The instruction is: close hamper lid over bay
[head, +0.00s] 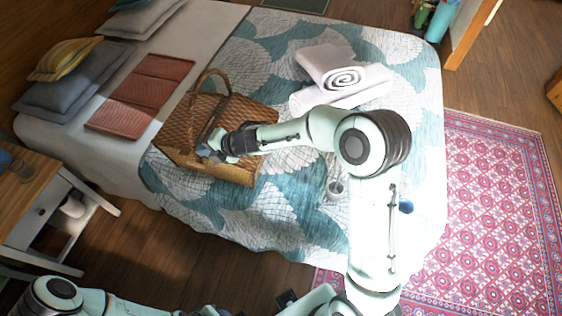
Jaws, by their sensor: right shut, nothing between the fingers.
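The hamper is a brown wicker picnic basket (205,165) on the bed, with an arched handle (192,100) over its middle. Its woven lid (245,113) looks to lie flat over the top on the right side of the handle. The top left of the handle also looks covered by weave. My right gripper (204,151) is shut and empty, at the hamper's near top edge beside the handle's near foot. I cannot tell if it touches the lid. My arm hides part of the lid's near right. My left arm shows at the bottom edge; its gripper is not clear.
Rolled and folded white towels (338,78) lie behind the hamper. Reddish folded cloths (140,92) and pillows (60,98) lie left. A bedside table (35,205) stands at the left edge.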

